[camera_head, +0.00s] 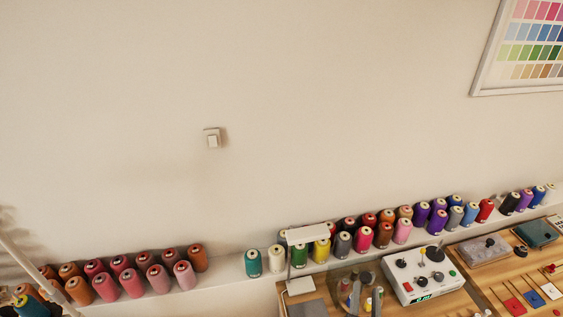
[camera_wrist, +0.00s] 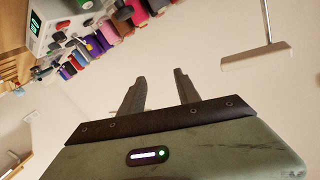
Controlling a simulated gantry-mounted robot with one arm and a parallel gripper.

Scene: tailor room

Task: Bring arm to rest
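My gripper (camera_wrist: 160,76) shows in the wrist view with its two dark fingers apart and nothing between them. Behind the fingers is a plain pale surface, and the fingers touch nothing that I can see. The green gripper body with a small lit panel fills the bottom of that view. I cannot make out the gripper or the rest of the arm clearly in the head view.
Several thread spools (camera_head: 363,238) line a wall ledge (camera_head: 222,289). A white control box (camera_head: 422,275) with knobs and a white lamp (camera_head: 307,235) stand on a wooden table (camera_head: 466,301). The wall above, with a switch (camera_head: 212,139) and colour chart (camera_head: 530,42), is otherwise clear.

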